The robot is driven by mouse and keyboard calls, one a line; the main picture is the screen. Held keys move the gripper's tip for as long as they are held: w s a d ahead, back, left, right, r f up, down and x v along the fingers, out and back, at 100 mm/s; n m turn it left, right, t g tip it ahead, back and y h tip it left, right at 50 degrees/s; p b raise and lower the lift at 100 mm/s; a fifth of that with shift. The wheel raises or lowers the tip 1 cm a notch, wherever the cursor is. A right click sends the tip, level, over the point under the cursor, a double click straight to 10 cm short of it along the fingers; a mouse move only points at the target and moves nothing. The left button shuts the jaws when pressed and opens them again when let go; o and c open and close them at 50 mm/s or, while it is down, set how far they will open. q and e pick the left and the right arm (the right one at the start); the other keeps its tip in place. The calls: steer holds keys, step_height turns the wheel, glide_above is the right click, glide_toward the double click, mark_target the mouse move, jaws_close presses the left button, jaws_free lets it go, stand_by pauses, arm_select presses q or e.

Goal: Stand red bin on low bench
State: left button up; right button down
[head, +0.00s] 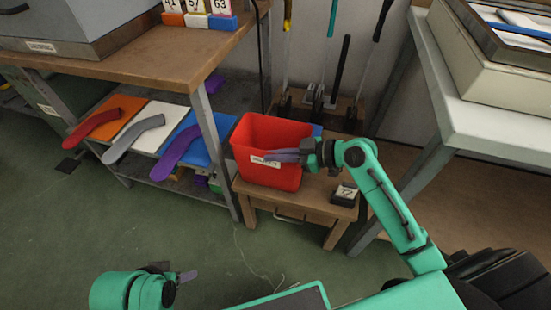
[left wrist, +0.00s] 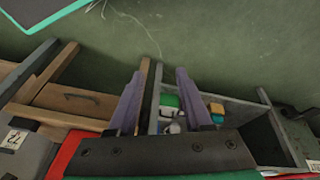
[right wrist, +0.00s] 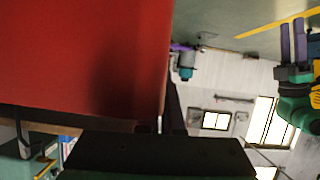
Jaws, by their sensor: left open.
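The red bin (head: 258,135) is upright over the left part of the low wooden bench (head: 312,207). I cannot tell whether its base rests on the bench top. My right gripper (head: 278,156) is at the bin's front by the white label, its fingers overlapping the wall near the rim. Its grip is unclear; in the right wrist view the bin wall (right wrist: 85,55) fills the left and no fingers show clearly. My left gripper (head: 188,276) is empty, low at the front left and away from the bin. In the left wrist view its two purple fingers (left wrist: 157,102) are apart.
A grey table (head: 490,125) stands right. Long-handled tools lean behind. The green floor (head: 165,225) in front is clear.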

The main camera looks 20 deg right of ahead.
steer(key=c, duration=1.1)
jaws_free()
arm_select(q)
steer(key=shift+w+d, duration=0.1)
arm_select(e)
steer(key=shift+o, duration=0.2)
steer(key=p+v, duration=0.1)
steer(key=v, duration=0.6)
steer(key=shift+s+d, duration=0.2)
steer(key=shift+d, duration=0.05)
arm_select(q)
steer(key=shift+g+y, duration=0.4)
steer(key=shift+g, duration=0.4)
steer(key=s+a+r, duration=0.2)
steer(key=shift+s+a+r, duration=0.15)
steer(key=shift+a+r, duration=0.05)
steer(key=shift+a, duration=0.15)
